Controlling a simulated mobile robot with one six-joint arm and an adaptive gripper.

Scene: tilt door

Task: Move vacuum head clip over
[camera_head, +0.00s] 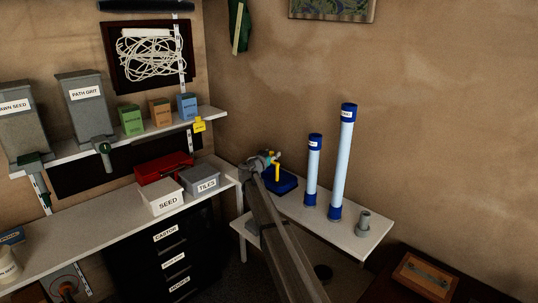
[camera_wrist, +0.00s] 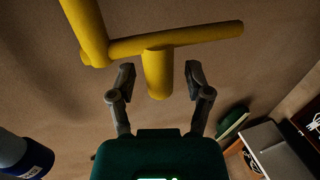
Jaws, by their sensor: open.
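A yellow piece (camera_wrist: 158,70) with a long bar and a short round stub fills the upper middle of the wrist view. My gripper (camera_wrist: 160,78) is open, with the stub between its two fingers and gaps visible on both sides. In the head view a yellow post (camera_head: 277,173) stands at a dark blue block (camera_head: 284,185) on the low white table (camera_head: 330,235). My gripper (camera_head: 270,159) is close beside the post there, and my arm hides part of the block. I cannot tell which part is the vacuum head clip.
A short (camera_head: 313,170) and a tall (camera_head: 343,160) blue-capped tube stand to the right, with a small grey fitting (camera_head: 363,224) near the table edge. SEED (camera_head: 167,199) and TILES (camera_head: 201,181) boxes stand on the left bench. The table's front right is mostly clear.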

